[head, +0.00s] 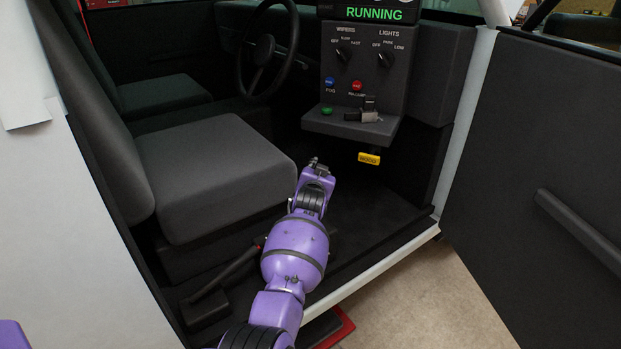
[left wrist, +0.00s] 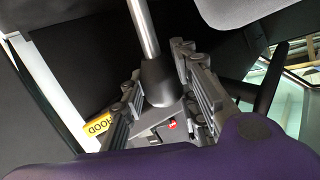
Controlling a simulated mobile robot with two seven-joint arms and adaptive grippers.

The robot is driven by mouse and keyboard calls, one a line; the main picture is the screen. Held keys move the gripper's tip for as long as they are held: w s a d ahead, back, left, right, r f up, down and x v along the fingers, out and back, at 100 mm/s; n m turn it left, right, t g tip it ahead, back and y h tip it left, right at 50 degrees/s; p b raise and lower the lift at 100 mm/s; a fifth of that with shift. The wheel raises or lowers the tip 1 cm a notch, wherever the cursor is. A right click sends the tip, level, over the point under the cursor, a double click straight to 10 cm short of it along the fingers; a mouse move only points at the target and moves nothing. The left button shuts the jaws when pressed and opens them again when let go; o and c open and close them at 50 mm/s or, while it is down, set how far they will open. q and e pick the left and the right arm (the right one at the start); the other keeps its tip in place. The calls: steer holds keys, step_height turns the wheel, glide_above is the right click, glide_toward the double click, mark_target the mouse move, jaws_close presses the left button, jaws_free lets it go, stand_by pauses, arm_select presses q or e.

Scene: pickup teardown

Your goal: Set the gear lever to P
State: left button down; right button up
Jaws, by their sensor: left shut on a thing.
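In the left wrist view, the gear lever (left wrist: 147,30) shows as a bright metal rod running into a dark grey knob-like end (left wrist: 158,85). My left gripper (left wrist: 160,75) has a finger on each side of this dark end and is shut on it. In the head view my left gripper (head: 316,165) reaches into the cab, right of the front seat and below the console. There the lever is hidden or too small to make out. I cannot read any gear position, so which one the lever is in does not show. My right gripper is not in view.
The console (head: 345,70) has wiper and light knobs, coloured buttons and a "RUNNING" display. A yellow HOOD handle (head: 369,158) hangs below it. The grey seat (head: 215,170) is left of my arm, the steering wheel (head: 268,52) farther back. The open door (head: 545,170) stands right.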

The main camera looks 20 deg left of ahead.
arm_select(q)
steer(key=shift+w+d+f, duration=0.3)
steer(key=shift+d+f, duration=0.1)
steer(key=shift+f, duration=0.2)
steer(key=shift+w+d+g+b, duration=0.2)
steer(key=shift+w+g+b, duration=0.05)
steer(key=shift+g+b, duration=0.1)
steer(key=shift+d+r, duration=0.1)
steer(key=c, duration=1.6)
jaws_free()
steer(key=shift+c, duration=0.2)
steer(key=shift+o, duration=1.3)
steer(key=shift+w+d, duration=0.1)
steer(key=shift+w, duration=0.1)
steer(key=shift+s, duration=0.1)
